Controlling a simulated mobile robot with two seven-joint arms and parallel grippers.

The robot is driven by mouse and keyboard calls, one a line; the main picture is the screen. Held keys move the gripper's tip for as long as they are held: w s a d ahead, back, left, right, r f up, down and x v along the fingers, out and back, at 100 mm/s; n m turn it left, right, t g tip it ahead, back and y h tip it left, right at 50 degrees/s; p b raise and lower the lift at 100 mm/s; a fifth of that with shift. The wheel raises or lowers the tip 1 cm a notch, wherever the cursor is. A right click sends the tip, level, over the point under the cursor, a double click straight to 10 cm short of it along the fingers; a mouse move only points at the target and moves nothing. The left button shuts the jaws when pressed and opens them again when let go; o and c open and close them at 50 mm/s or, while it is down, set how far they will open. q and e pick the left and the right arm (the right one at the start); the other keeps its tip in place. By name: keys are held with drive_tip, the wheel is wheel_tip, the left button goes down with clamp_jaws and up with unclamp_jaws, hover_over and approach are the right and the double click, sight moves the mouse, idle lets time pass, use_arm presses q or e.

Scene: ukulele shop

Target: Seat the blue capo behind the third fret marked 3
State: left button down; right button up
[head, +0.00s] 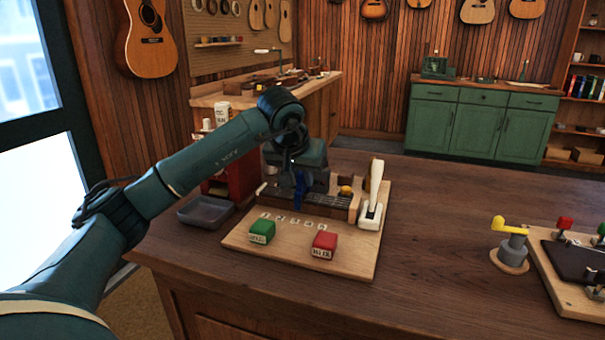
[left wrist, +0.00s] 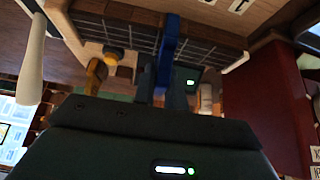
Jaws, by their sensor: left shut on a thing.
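The blue capo (head: 298,194) is in the jaws of my left gripper (head: 295,181), at the fretboard (head: 324,200) on the wooden board. In the left wrist view the blue capo (left wrist: 168,48) stands as a narrow bar across the dark fretboard (left wrist: 119,37), and my left gripper (left wrist: 163,88) is shut on it. I cannot tell whether the capo touches the strings. Small number tiles (head: 294,222) lie in a row in front of the fretboard; their digits are too small to match surely to a fret. My right gripper is not in view.
A green block (head: 262,231) and a red block (head: 324,245) sit at the board's front. A white lever (head: 373,196) stands at its right end. A grey tray (head: 205,212) lies left. Bare tabletop (head: 430,220) separates this board from a yellow-handled device (head: 512,245).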

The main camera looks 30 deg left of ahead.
use_arm(q)
drive_tip(key=shift+f+b, duration=0.35)
drive_tip(key=shift+f, duration=0.3)
idle(0.4)
drive_tip(key=c, duration=1.7)
unclamp_jaws()
